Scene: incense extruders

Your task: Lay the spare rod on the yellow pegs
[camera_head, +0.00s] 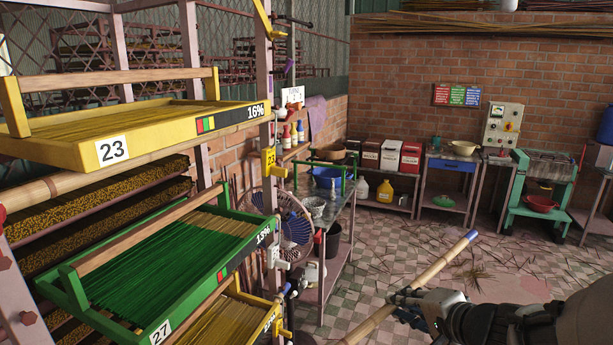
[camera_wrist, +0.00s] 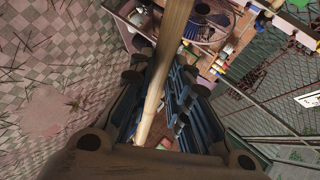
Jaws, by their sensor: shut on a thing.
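The spare rod (camera_head: 441,264) is a pale bamboo pole with a blue tip. My gripper (camera_head: 411,300) is shut on it at the lower right of the head view, over the tiled floor. The rod slants up to the right, and its lower end runs out of the picture. In the wrist view the rod (camera_wrist: 172,40) passes between the dark fingers (camera_wrist: 158,95).
The rack holds a yellow tray 23 (camera_head: 124,148) and a green tray 27 (camera_head: 75,290). White peg fittings (camera_head: 277,256) are lower on the post. A metal table (camera_head: 343,222) with a blue basin stands behind. The floor (camera_head: 400,240) is mostly open, with scattered sticks.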

